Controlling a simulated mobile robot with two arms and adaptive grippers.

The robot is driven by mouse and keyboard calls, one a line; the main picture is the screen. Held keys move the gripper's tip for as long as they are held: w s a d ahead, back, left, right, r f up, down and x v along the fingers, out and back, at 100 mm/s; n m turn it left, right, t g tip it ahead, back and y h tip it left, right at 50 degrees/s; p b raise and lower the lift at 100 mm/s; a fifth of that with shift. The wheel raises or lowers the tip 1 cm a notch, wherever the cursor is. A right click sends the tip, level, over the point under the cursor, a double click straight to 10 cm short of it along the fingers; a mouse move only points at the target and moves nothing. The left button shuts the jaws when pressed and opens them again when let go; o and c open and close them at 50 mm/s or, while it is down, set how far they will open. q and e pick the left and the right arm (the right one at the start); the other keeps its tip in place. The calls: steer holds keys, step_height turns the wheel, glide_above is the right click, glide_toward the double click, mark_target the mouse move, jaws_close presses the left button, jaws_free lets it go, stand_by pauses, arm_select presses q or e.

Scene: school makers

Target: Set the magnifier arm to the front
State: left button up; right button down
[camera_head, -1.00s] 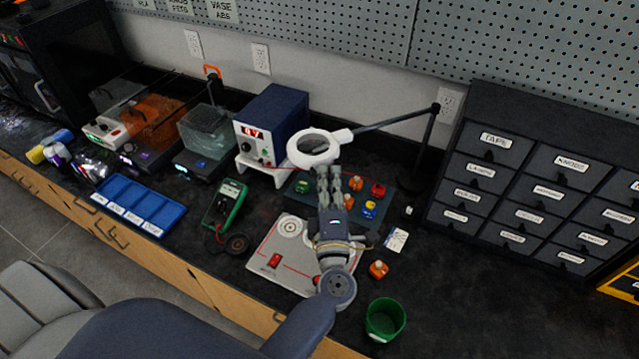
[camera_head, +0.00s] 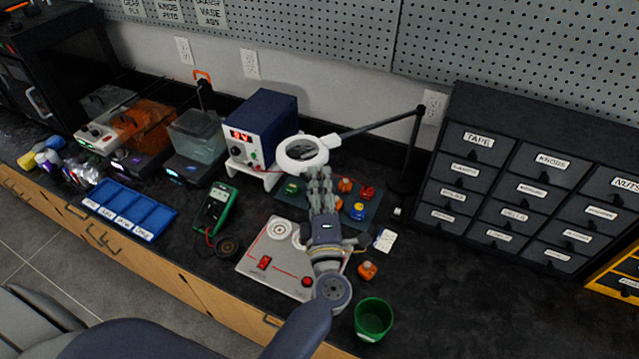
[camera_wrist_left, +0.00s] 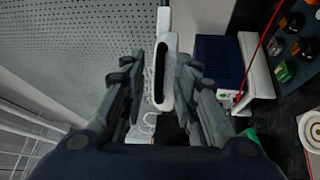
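The magnifier is a white ring lens (camera_head: 301,153) on a dark jointed arm (camera_head: 375,124) that runs right to an upright post (camera_head: 412,150) at the back of the bench. My left gripper (camera_head: 319,172) is at the ring's near lower edge. In the left wrist view the ring (camera_wrist_left: 168,62) is seen edge-on between the two fingers of my left gripper (camera_wrist_left: 160,75). The fingers stand apart, with a gap on the ring's left side. The ring is close to the right finger; contact cannot be told. My right gripper is in neither view.
A blue power supply (camera_head: 262,125) stands behind and left of the ring. Below the gripper are a grey board (camera_head: 262,248) and a dark tray (camera_head: 345,195) with coloured knobs. A green cup (camera_head: 373,318) stands at the front. Labelled drawers (camera_head: 520,185) stand right; the bench before them is clear.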

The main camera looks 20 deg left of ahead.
arm_select(q)
steer(key=v, duration=1.2)
steer(key=shift+d, duration=0.1)
